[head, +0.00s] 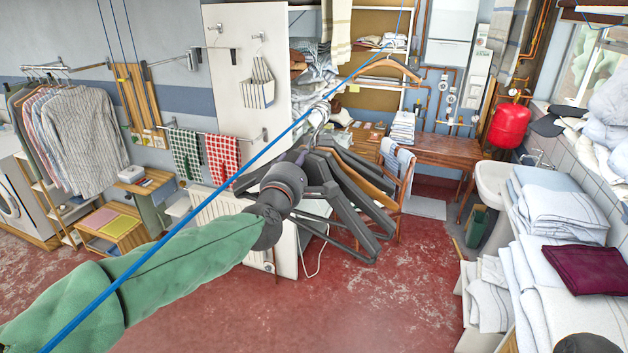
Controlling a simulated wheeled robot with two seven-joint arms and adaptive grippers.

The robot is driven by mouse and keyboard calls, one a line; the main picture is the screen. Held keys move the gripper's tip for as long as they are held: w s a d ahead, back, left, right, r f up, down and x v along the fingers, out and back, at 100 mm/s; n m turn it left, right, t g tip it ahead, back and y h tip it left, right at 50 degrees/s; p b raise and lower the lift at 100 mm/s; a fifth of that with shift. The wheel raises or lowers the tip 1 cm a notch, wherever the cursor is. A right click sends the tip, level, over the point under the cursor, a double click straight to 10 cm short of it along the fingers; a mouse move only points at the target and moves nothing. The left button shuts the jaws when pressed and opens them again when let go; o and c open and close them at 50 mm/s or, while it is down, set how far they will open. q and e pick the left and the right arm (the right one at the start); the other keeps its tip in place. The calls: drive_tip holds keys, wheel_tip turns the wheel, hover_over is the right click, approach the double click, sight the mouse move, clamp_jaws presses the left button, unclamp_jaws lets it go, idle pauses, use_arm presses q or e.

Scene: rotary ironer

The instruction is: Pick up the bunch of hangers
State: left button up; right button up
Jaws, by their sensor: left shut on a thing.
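My left gripper (318,172), dark grey on a green-sleeved arm, reaches from the left into the middle of the head view. It is shut on the bunch of hangers (372,222). The bunch is mostly dark grey hangers with an orange-brown one among them, fanned out to the right and downward. The gripper body and the overlapping hangers partly hide where the fingers grip.
A wooden desk (440,150) and chair stand behind the hangers. A white sink (493,182) and piled folded linens (560,205) line the right side. A rack of shirts (75,130) stands at the left. The red floor (370,310) in front is largely clear.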

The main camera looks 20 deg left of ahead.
use_arm(q)
drive_tip(key=shift+r, duration=0.75)
wheel_tip(320, 180, up, 2)
drive_tip(key=shift+r+p, duration=0.15)
drive_tip(key=shift+p, duration=0.35)
drive_tip(key=s+d, duration=0.1)
drive_tip(key=s, duration=1.7)
drive_tip(key=shift+p, duration=0.4)
drive_tip(key=shift+d, duration=0.1)
drive_tip(key=shift+d+r+p, duration=0.4)
drive_tip(key=shift+r+p, duration=0.45)
drive_tip(key=shift+p, duration=0.25)
drive_tip(key=shift+d+r, duration=0.1)
